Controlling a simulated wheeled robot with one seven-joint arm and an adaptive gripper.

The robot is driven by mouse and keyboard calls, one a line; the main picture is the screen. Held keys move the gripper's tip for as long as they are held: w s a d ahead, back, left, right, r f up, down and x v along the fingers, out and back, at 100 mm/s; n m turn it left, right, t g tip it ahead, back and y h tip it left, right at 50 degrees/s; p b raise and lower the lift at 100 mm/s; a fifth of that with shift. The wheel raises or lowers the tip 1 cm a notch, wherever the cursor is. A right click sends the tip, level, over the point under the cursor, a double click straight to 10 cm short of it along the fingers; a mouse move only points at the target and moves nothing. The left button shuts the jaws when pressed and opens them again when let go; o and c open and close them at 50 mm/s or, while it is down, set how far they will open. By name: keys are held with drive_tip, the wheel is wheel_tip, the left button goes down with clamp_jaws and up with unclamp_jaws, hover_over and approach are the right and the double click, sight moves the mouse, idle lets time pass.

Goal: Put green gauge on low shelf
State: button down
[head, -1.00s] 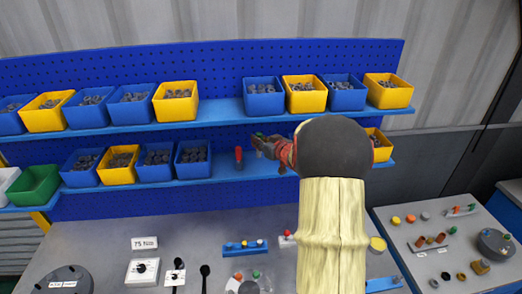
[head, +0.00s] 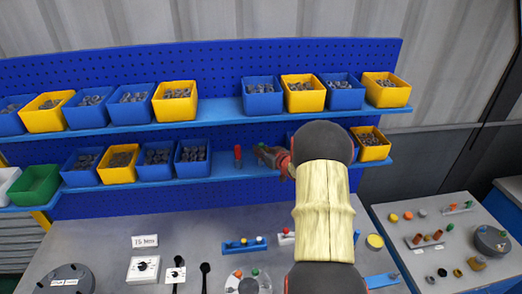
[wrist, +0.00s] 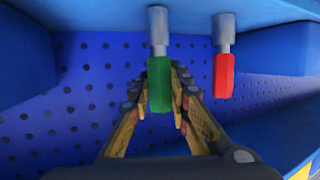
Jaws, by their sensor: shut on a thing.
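My gripper (head: 266,153) is at the low shelf (head: 216,171), a little right of the red gauge (head: 238,157) standing there. The wrist view looks upside down. In it my gripper (wrist: 157,88) is shut on the green gauge (wrist: 159,85), with fingers on both sides of the green handle. Its grey end points to the blue shelf surface at the top of that picture, and I cannot tell whether it touches. The red gauge (wrist: 224,76) stands beside it, apart, in the same orientation. In the head view the gripper mostly hides the green gauge.
Blue and yellow bins of parts stand along both shelves; a blue bin (head: 192,160) is left of the red gauge and a yellow bin (head: 370,146) is at the right end. The upper shelf (head: 222,110) runs overhead. The bench (head: 205,230) below holds several small fixtures.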

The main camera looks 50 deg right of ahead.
drive_tip(key=shift+f, duration=0.15)
drive_tip(key=c, duration=1.7)
unclamp_jaws()
drive_tip(key=shift+o, duration=0.2)
